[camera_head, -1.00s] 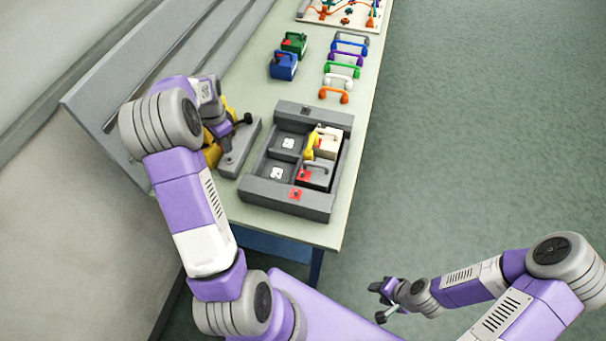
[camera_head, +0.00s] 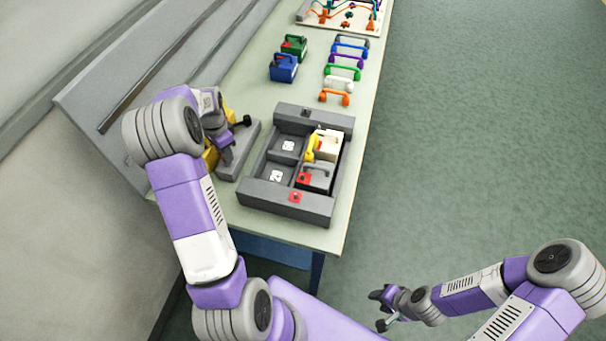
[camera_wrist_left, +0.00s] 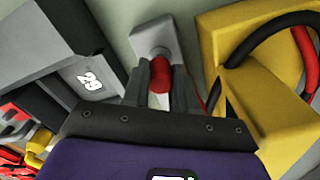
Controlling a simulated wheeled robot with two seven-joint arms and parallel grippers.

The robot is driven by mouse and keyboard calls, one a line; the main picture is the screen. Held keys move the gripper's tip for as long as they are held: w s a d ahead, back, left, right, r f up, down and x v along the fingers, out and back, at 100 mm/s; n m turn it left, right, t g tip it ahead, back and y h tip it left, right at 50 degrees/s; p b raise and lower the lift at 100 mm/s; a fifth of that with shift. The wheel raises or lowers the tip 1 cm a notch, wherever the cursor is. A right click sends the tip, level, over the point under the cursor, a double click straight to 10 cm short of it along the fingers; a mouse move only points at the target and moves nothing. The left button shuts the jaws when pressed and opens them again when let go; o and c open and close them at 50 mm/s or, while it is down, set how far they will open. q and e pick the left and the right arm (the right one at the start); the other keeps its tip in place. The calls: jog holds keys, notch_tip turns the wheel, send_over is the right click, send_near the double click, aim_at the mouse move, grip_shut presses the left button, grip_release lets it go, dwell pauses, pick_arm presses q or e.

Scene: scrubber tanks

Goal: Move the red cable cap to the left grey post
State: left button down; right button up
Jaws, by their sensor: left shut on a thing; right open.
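My left gripper (camera_wrist_left: 160,82) is shut on the red cable cap (camera_wrist_left: 160,73), seen between its fingertips in the left wrist view. The cap is at a grey base plate (camera_wrist_left: 152,37); whether it touches a post there I cannot tell. In the head view my left gripper (camera_head: 227,156) is low over the grey base (camera_head: 243,143), and the cap is hidden. A black cap (camera_head: 246,120) shows at the far end of that base. The grey posts are mostly hidden. My right gripper (camera_head: 381,309) is open and empty, off the table.
A yellow block (camera_wrist_left: 270,65) with black and red cables stands close beside the gripper. A grey tray (camera_head: 285,203) with numbered bays and two blocks is to the right. Green (camera_head: 294,46) and blue (camera_head: 284,68) blocks and several coloured handles stand farther back.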

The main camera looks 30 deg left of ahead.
pick_arm(q)
jog(key=shift+f, duration=0.2)
jog(key=shift+f+b, duration=0.75)
jog(key=shift+f, duration=0.15)
jog(key=shift+c, duration=1.6)
grip_release()
notch_tip(320, 180, up, 9)
jog(key=p, duration=0.6)
jog(key=shift+f, duration=0.2)
